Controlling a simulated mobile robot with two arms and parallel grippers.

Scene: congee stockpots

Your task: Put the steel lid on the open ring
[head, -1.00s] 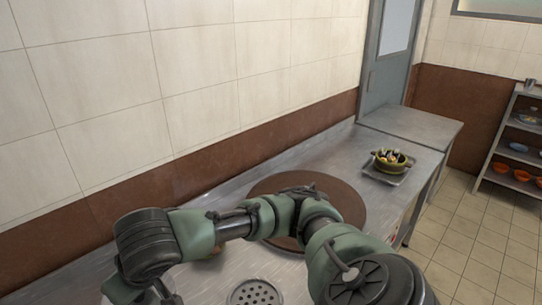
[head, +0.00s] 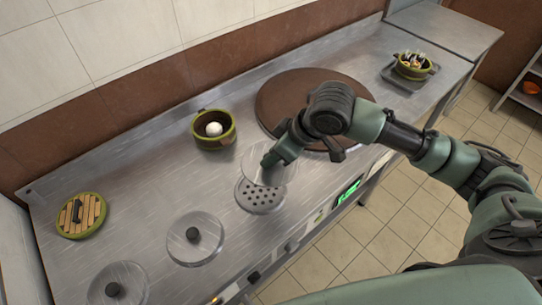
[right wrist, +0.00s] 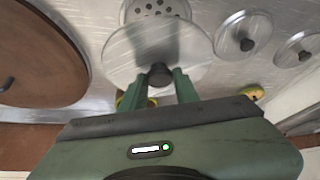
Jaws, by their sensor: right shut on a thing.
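My right gripper (head: 268,160) is shut on the dark knob of a round, shiny steel lid (head: 286,176), held level above the counter. The right wrist view shows the lid (right wrist: 125,50) with its knob between my fingers (right wrist: 160,78). The open ring (head: 261,198), a disc with several dark holes, lies just in front of the lid, which overlaps its back edge in the head view. In the wrist view the ring (right wrist: 156,9) shows partly beyond the lid. The gap between lid and ring is hard to judge. My left gripper is out of view.
Two more knobbed lids, one (head: 195,252) beside the ring and one (head: 120,290) at the front left, lie on the steel counter (head: 140,215). A slatted steamer lid (head: 81,227) lies left. A large brown disc (head: 285,90) is behind.

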